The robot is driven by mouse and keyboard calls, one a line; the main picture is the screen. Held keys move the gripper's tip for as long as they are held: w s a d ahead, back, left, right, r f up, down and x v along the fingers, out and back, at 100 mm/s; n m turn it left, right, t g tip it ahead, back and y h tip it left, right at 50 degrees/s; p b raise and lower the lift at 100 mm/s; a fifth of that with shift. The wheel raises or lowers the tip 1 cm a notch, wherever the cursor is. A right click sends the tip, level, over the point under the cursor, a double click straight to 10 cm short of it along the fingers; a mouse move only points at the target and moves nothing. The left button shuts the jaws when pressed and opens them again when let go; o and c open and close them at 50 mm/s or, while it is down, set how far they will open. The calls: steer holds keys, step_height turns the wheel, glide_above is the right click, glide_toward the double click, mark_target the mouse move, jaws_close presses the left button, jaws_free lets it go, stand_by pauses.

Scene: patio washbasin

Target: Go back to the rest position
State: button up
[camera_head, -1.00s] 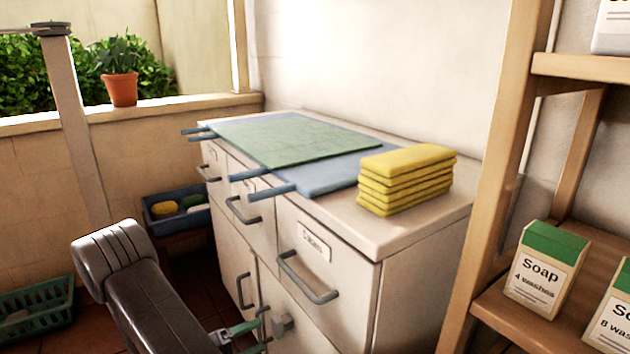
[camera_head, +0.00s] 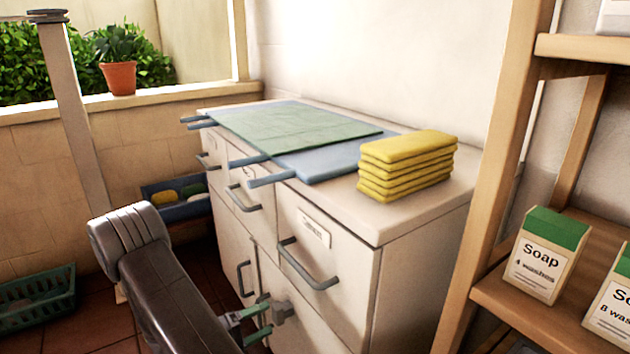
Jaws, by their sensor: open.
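My gripper (camera_head: 262,324) is at the bottom of the picture, low in front of the cabinet (camera_head: 420,285). Its greenish fingers are apart with nothing seen between them. They are close to a grey knob (camera_head: 281,311) on the cabinet's lower front; I cannot tell whether they touch it. The cabinet has drawers with grey bar handles (camera_head: 308,268), and the drawers look shut.
A stack of yellow cloths (camera_head: 405,165) and a green mat (camera_head: 295,135) over a blue one (camera_head: 335,163) lie on the cabinet top. Wooden shelving with soap boxes (camera_head: 547,258) stands at right. A blue crate (camera_head: 186,212) and green basket (camera_head: 38,297) are at left.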

mark_target(274, 316)
steer(key=b+x, duration=0.1)
steer(key=x, duration=0.4)
steer(key=shift+d+f, duration=0.1)
steer(key=shift+r+n+p, duration=0.3)
steer(key=shift+r+p, duration=0.05)
steer(key=shift+p, duration=0.35)
steer(key=shift+n+p, duration=0.4)
steer(key=shift+p, duration=0.05)
steer(key=n+p, duration=0.6)
steer(key=p, duration=0.1)
steer(key=shift+p, duration=0.35)
steer(key=n+p, duration=0.5)
steer(key=n, duration=0.1)
steer(key=shift+f+n+p, duration=0.25)
steer(key=shift+n+p, duration=0.6)
steer(key=shift+n, duration=0.45)
